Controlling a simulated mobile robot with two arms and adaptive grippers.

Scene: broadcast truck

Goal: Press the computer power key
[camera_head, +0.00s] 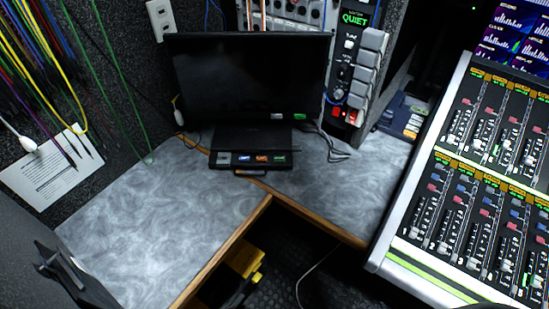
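A black computer screen (250,75) stands at the back corner of the grey marbled desk, and its display is dark. A low black unit (225,165) in front of the screen carries a row of small grey, blue, orange and green labelled keys (262,158). The lettering is too small to read, so I cannot tell which one is the power key. Nothing is seen touching the screen or the keys.
A mixing console (455,180) fills the right side. A rack panel with a lit QUIET sign (354,20) stands behind the desk. Cables hang at upper left near a paper sheet (50,170). A dark angular object (75,275) is at lower left. The desk's left part is clear.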

